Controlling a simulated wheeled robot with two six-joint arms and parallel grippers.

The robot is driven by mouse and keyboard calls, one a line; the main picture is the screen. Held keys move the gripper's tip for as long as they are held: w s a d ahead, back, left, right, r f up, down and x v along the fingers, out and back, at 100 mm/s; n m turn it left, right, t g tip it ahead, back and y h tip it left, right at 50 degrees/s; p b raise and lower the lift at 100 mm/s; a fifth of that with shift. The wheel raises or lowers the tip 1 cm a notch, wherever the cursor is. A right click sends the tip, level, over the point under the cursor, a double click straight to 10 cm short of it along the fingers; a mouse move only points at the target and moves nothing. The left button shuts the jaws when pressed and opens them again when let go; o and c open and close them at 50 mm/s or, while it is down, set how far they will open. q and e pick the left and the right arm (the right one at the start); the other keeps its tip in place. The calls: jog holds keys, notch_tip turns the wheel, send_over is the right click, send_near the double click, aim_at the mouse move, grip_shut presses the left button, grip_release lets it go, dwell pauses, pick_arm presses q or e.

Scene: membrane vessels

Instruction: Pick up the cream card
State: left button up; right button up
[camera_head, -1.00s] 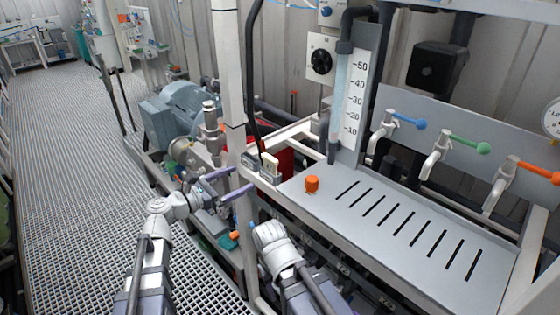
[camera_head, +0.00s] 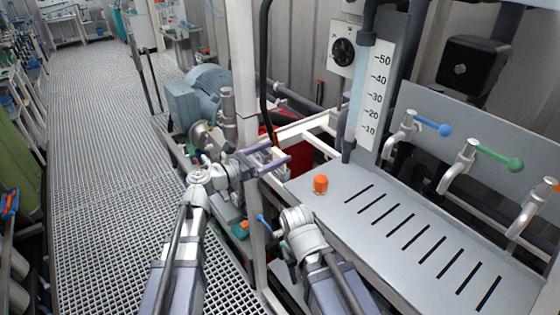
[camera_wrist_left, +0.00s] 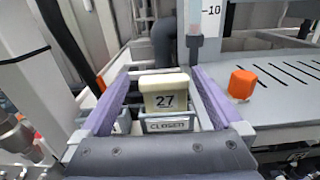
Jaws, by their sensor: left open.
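The cream card (camera_wrist_left: 165,92), marked 27, stands upright in a small grey holder labelled CLOSED (camera_wrist_left: 168,125) in the left wrist view. My left gripper (camera_wrist_left: 160,76) is open, with one purple finger on each side of the card and a gap to each. In the head view the left gripper (camera_head: 277,151) is at the rack's near left corner, and its fingers partly cover the card. My right arm shows at the bottom middle of the head view, but its fingers cannot be seen.
An orange knob (camera_head: 320,184) stands on the slotted grey shelf (camera_head: 345,222), right of the gripper. A white post (camera_head: 247,100) and a black hose (camera_head: 266,70) rise close by. Blue, green and orange taps line the right. The grating walkway (camera_head: 95,150) at left is clear.

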pick_arm(q)
jog(key=shift+x, duration=2.55)
jog(key=shift+s+d+f, duration=0.1)
jog(key=shift+s, duration=0.1)
jog(key=c, duration=1.2)
